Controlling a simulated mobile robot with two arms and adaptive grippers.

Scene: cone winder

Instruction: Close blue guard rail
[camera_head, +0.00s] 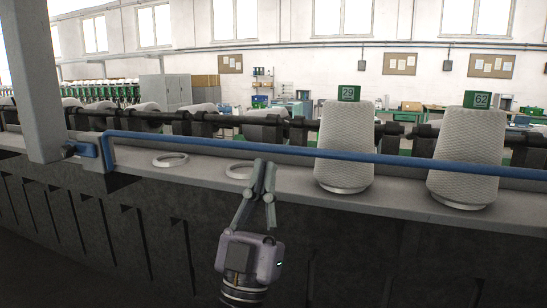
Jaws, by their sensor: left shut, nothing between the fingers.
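The blue guard rail (300,150) is a long bar that runs across the front of the winder, from a bracket (88,149) by the grey post at the left to the right edge. It passes in front of the yarn cones. My left gripper (263,164) comes up from the bottom middle. Its fingers are shut and empty, and their tips overlap the rail in the picture. I cannot tell whether they touch it. My right gripper is not in view.
Two large white yarn cones (345,140) (466,150) with green number tags stand on the ledge (215,180) behind the rail. Two empty ring holders (171,160) (240,170) lie to their left. A grey post (32,80) stands at the left.

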